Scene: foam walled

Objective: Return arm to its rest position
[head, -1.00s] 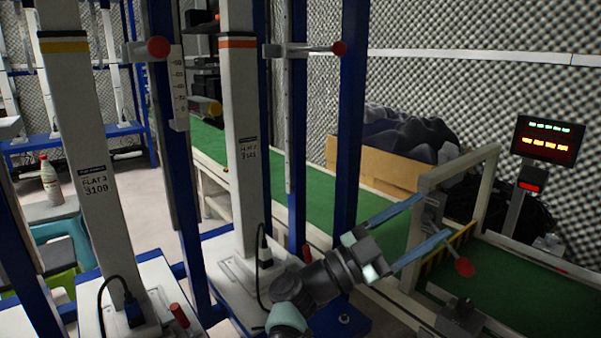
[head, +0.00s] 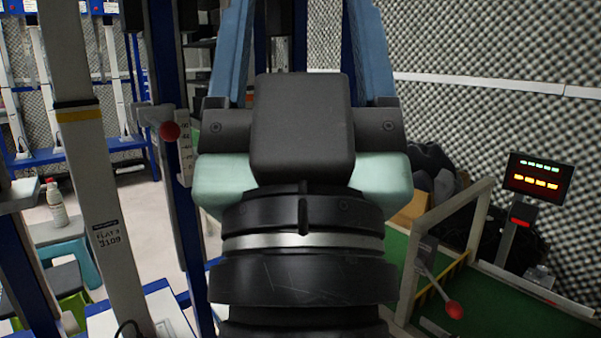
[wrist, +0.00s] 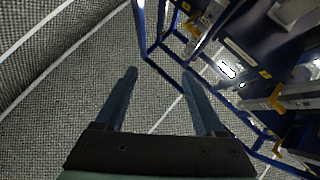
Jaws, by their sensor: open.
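My gripper (head: 298,45) fills the middle of the head view, close to the camera. Its two blue fingers point up and away, spread wide apart with nothing between them. My dark wrist hides the middle of the scene. In the wrist view my gripper (wrist: 160,88) is also open and empty. Its fingers point toward the patterned foam wall (wrist: 70,90) and a blue frame (wrist: 150,65), with no contact visible.
A white post marked 3109 (head: 85,150) and a blue post with a red knob (head: 169,131) stand at left. At right are a gate frame (head: 478,215), a red-tipped lever (head: 454,309) and a lit display (head: 538,175). A bottle (head: 57,205) stands on a stool.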

